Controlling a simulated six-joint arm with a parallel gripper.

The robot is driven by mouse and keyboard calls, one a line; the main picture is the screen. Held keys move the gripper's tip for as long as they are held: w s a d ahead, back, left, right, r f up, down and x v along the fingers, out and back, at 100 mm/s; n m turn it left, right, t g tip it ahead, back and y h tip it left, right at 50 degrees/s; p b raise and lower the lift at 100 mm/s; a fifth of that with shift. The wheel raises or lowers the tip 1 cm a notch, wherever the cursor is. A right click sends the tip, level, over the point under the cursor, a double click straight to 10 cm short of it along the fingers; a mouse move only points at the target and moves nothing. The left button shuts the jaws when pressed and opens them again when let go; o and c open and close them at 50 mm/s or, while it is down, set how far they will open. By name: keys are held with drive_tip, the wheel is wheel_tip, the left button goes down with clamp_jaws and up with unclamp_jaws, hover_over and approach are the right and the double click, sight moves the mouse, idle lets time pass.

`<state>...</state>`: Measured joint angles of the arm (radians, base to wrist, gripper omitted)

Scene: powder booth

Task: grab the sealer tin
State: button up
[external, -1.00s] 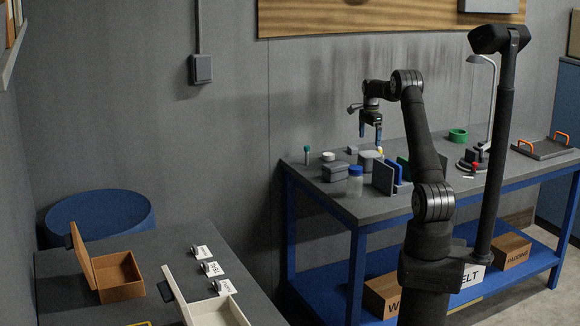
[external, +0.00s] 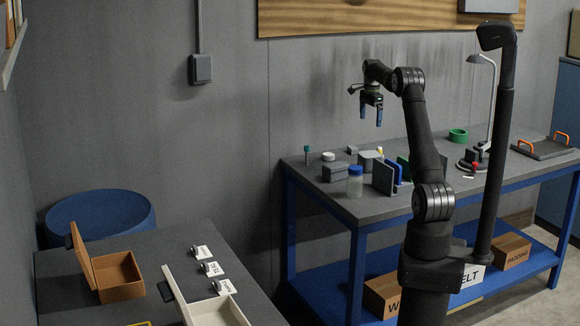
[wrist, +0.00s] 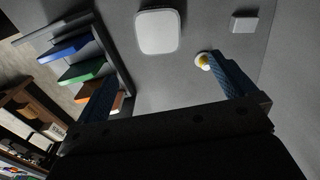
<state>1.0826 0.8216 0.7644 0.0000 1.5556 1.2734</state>
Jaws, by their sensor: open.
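A light grey, round-cornered tin (external: 368,158) stands among small items on the blue-framed workbench in the external view. A pale tin-like top (wrist: 157,31) shows at the upper middle of the wrist view. I read no label, so I cannot be sure that it is the sealer tin. My gripper (external: 371,118) is open and empty, pointing down above the bench and over the tin's area, clear of everything. In the wrist view its two blue fingers (wrist: 164,92) are spread wide, with the pale top beyond them.
A yellow-topped item (wrist: 203,60) shows by the right finger in the wrist view. A blue-capped jar (external: 355,181), a grey box (external: 335,173) and a rack with upright panels (external: 383,177) crowd the tin. A lamp (external: 484,60) stands farther right.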

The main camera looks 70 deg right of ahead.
idle(0.8)
drive_tip(key=n+t+h, duration=0.3)
drive_tip(key=n+h, duration=0.1)
drive_tip(key=n, duration=1.2)
approach(370, 154)
drive_tip(key=x, duration=0.5)
drive_tip(key=shift+w+d, duration=0.2)
drive_tip(key=shift+w, duration=0.1)
drive_tip(key=x, duration=0.5)
drive_tip(key=shift+s+a+f, duration=0.25)
drive_tip(key=shift+s+a, duration=0.05)
drive_tip(key=shift+s, duration=0.05)
drive_tip(key=shift+r, duration=0.1)
drive_tip(key=c, duration=1.3)
drive_tip(key=shift+o, duration=0.2)
